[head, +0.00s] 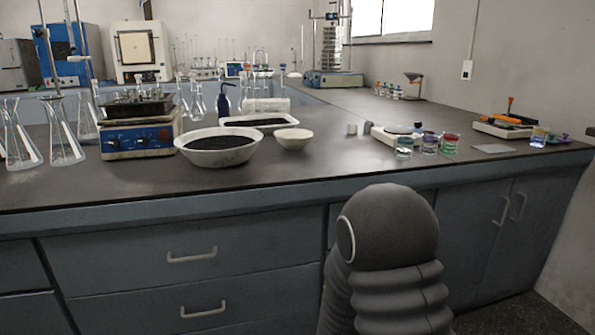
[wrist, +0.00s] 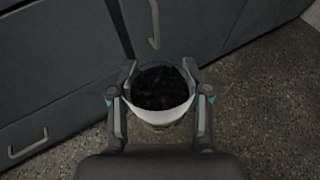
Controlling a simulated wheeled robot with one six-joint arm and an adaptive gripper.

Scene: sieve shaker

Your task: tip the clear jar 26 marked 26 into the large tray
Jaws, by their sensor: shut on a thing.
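My gripper (wrist: 160,88) is shut on a clear jar (wrist: 160,115) with dark granules inside, in the wrist view. The fingers clasp it from both sides, and its open mouth faces the camera. The jar is in front of the cabinet fronts and above the speckled floor. No 26 marking is readable. In the head view, a white rectangular tray (head: 291,120) with dark material in it lies on the bench, behind a large round white bowl (head: 188,148) that also holds dark material. My gripper and the jar do not show in the head view.
A small white bowl (head: 294,139) stands beside the large bowl. A blue shaker unit (head: 140,138) and glass flasks (head: 65,145) are at left. Several small coloured jars (head: 429,143) stand to the right. The front middle of the bench (head: 330,165) is clear.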

